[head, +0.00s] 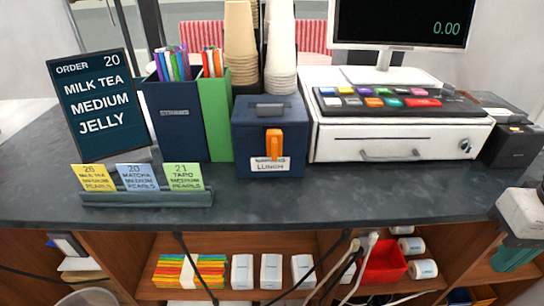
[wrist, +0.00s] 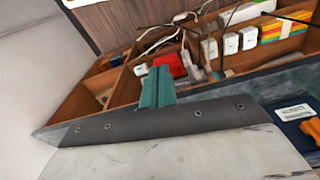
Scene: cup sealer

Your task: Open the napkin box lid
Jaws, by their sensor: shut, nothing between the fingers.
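A dark blue box (head: 268,118) stands on the counter, with a grey handle on its closed top, an orange latch (head: 273,143) on the front and a label that seems to read LUNCH. It is the only lidded box I see there; no marking says napkins. Part of a blue box with a white label (wrist: 293,112) and an orange piece (wrist: 312,128) shows at the right edge of the wrist view. My gripper (head: 516,255) has teal fingers, shut and empty, far right of the box at the counter's front edge; they also show in the wrist view (wrist: 157,87).
A straws box (head: 176,122) and a green holder (head: 215,118) stand left of the box, cup stacks (head: 240,45) behind it, a cash drawer (head: 390,142) to its right. A card rack (head: 145,198) is front left. The counter (head: 330,190) before the box is clear. Shelves with cables lie below.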

